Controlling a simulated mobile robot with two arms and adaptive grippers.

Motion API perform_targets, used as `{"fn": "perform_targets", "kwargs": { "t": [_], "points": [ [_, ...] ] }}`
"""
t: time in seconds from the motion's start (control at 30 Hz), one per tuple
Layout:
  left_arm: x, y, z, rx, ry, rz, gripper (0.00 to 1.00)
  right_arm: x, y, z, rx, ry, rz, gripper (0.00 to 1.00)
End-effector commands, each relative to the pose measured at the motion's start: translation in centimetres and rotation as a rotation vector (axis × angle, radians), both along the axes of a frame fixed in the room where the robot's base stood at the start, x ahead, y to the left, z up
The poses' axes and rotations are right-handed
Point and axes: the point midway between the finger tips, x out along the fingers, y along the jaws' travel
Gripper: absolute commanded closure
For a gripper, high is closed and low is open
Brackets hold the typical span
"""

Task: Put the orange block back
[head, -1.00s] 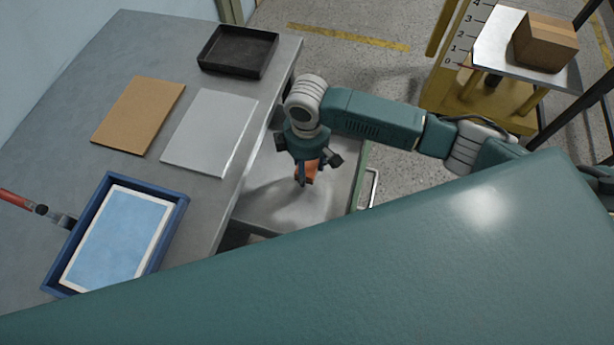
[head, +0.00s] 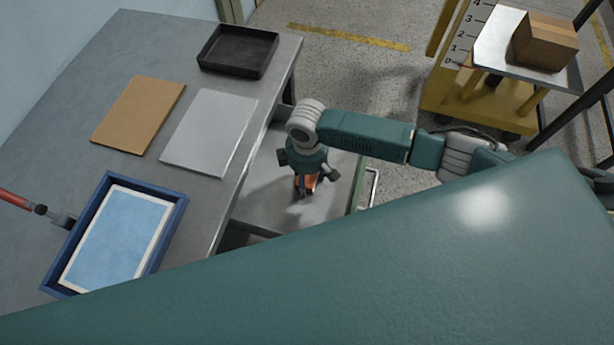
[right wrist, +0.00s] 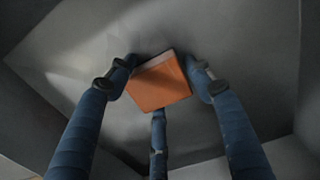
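The orange block (head: 309,184) shows just below my right gripper (head: 303,180), over the grey metal cart top (head: 262,208) beside the workbench. In the right wrist view the block (right wrist: 158,84) sits between the three blue fingers of my right gripper (right wrist: 160,85). One finger is at its left side, one at its right, and one at its lower edge, so the gripper looks shut on it. The block appears slightly turned. I cannot tell whether it touches the cart top. My left gripper is not in view.
The grey workbench (head: 60,130) is left of the cart. On it are a black tray (head: 238,71), a brown board (head: 138,115), a grey plate (head: 210,132) and a blue-rimmed tray (head: 172,229). A cardboard box (head: 544,42) stands on a yellow lift at the upper right.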

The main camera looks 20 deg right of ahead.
Motion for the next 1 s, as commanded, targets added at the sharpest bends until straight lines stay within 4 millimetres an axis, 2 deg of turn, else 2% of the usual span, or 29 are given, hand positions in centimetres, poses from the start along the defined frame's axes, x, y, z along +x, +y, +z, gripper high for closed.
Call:
{"fn": "perform_targets", "kwargs": {
  "t": [0.33,0.47,0.57,0.8,1.0],
  "points": [
    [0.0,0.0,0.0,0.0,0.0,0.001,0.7,0.0,0.0,0.1,0.0,0.0,0.0,0.33],
    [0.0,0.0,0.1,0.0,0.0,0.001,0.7,0.1,0.0,1.0,0.001,-0.002,0.0,0.33],
    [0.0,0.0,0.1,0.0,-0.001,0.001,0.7,0.2,0.0,2.6,0.002,-0.004,0.0,0.33],
    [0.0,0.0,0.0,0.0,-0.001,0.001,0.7,0.2,0.0,7.9,0.002,-0.005,0.001,0.33],
    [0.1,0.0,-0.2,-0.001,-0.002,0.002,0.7,0.1,0.0,11.1,0.001,-0.003,-0.001,0.33]
  ]
}}
